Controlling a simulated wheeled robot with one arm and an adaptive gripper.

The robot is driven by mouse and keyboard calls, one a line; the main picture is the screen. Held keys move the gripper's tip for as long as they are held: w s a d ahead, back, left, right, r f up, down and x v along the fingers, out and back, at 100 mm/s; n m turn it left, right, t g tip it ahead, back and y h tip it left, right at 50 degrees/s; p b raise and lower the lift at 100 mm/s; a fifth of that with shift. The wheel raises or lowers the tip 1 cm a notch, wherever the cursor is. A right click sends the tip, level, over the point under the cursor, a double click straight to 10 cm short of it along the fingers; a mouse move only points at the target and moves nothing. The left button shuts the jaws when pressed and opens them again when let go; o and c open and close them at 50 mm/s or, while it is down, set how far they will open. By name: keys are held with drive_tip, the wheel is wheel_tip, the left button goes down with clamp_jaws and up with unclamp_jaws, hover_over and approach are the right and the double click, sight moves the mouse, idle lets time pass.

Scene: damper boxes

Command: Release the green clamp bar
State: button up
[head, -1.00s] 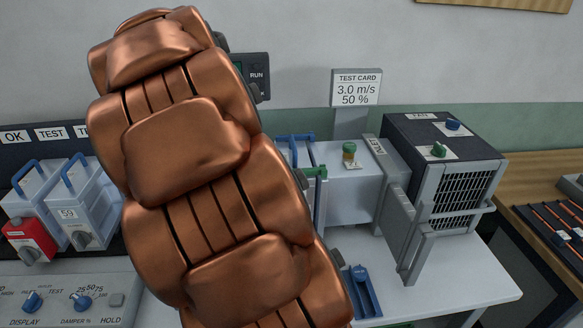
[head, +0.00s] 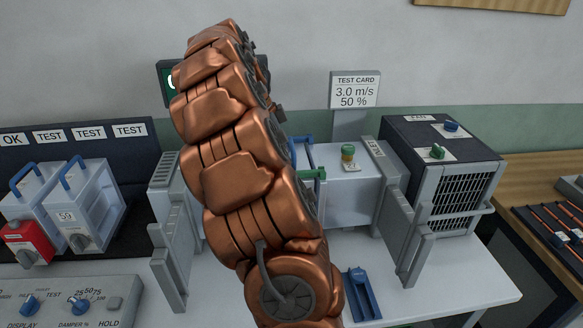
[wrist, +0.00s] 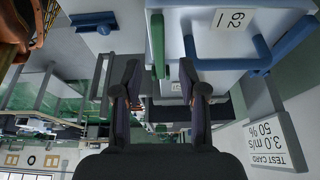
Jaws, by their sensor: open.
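The green clamp bar (head: 318,176) shows in the head view just right of my arm, at the test bench duct; part of it is hidden by the arm. In the wrist view a long green bar (wrist: 157,45) lies between the lines of my two fingers. Whether a finger touches the green bar I cannot tell. The head view hides my gripper behind the arm.
Grey flaps (head: 174,265) and (head: 408,240) stand open on both sides of the bench. A fan unit (head: 440,150) is at right. Damper boxes (head: 92,208) stand on the left. A blue tray (head: 362,293) lies on the white bench top. A test card (head: 355,90) stands behind.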

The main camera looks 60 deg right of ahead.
sight(302, 174)
drive_tip(key=shift+p+x, duration=0.9)
drive_tip(key=shift+x, duration=2.1)
drive_tip(key=shift+s, duration=0.1)
clamp_jaws()
